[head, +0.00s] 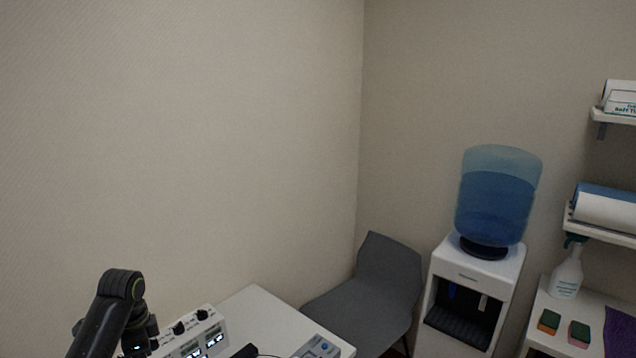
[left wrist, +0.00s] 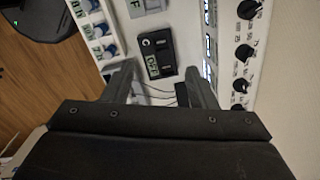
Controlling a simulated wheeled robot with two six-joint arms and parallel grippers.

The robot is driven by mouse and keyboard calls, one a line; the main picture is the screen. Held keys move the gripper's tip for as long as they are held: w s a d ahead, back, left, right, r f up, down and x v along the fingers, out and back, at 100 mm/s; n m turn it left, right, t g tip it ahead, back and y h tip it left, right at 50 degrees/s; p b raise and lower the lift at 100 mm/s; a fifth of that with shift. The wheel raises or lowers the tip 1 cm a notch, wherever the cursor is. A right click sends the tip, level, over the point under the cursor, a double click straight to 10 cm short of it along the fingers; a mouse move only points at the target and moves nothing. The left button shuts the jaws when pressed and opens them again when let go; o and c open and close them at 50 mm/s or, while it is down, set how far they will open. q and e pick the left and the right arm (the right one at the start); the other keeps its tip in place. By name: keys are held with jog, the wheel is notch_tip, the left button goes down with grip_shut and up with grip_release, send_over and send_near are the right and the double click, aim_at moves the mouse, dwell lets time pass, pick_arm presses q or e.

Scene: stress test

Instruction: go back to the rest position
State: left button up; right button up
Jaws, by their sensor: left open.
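My left gripper (left wrist: 160,84) is open in the left wrist view, its two fingers wide apart. A small black box (left wrist: 157,54) with a greenish display lies beyond the fingertips, and the fingers do not close on it. Thin dark wires run between the fingers. In the head view my left arm (head: 112,310) enters at the bottom left; its fingers are hidden or out of frame there. My right gripper is in neither view.
A white instrument with black knobs (head: 190,332) stands on the white table (head: 262,315). Its knobs (left wrist: 244,52) show at the right of the wrist view. A grey chair (head: 375,290), a water dispenser (head: 468,290) and shelves (head: 610,232) stand to the right.

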pick_arm(q)
jog(key=s+d+f+n, duration=0.3)
jog(key=s+f, duration=0.6)
jog(key=s, duration=0.2)
jog(key=s+d+n+t+y, duration=0.15)
jog(key=s+n, duration=0.35)
jog(key=s, duration=0.7)
jog(key=s+d+n+t, duration=0.2)
jog(key=s+d+n, duration=0.15)
jog(key=s, duration=0.95)
notch_tip(320, 180, down, 29)
jog(key=a+g+b, duration=0.1)
jog(key=a+b, duration=0.1)
jog(key=b, duration=0.3)
jog(key=s+f+b, duration=0.2)
jog(key=s+f, duration=0.5)
jog(key=f, duration=0.3)
jog(key=s+d+f+g+h+b, duration=0.1)
jog(key=s+f+b, duration=0.2)
jog(key=s+f, duration=0.5)
notch_tip(320, 180, down, 3)
jog(key=shift+s+r+n, duration=0.15)
jog(key=shift+s+n, duration=0.05)
jog(key=shift+n, duration=0.15)
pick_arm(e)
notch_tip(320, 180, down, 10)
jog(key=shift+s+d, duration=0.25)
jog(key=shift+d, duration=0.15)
